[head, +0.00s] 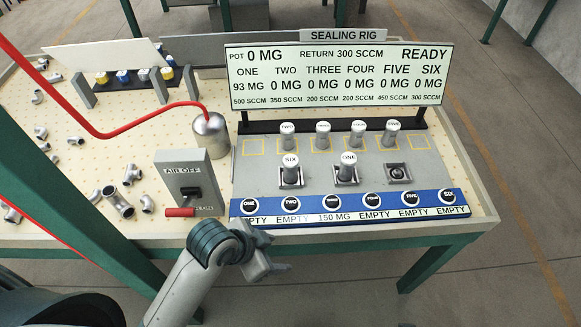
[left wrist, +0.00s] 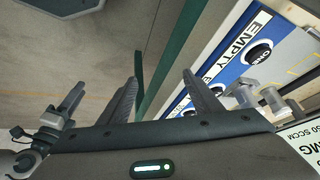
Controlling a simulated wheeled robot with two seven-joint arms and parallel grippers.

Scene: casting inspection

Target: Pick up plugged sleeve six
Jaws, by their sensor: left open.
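Sleeve six (head: 290,175) is a grey cylinder with a white cap marked SIX. It stands upright on the left square seat of the front row on the sealing rig, in the head view. My left gripper (head: 268,264) is open and empty, low in front of the rig's blue label strip and apart from the sleeve. In the left wrist view the two dark fingers (left wrist: 160,92) are spread with nothing between them. I cannot make out sleeve six in that view. My right gripper does not show.
Sleeve one (head: 347,173) stands right of sleeve six; the third seat (head: 398,173) is empty. Several capped sleeves stand behind. The blue label strip (head: 350,203) runs along the front. An AIR OFF box (head: 180,175) with a red handle is at left. The display (head: 335,75) rises behind.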

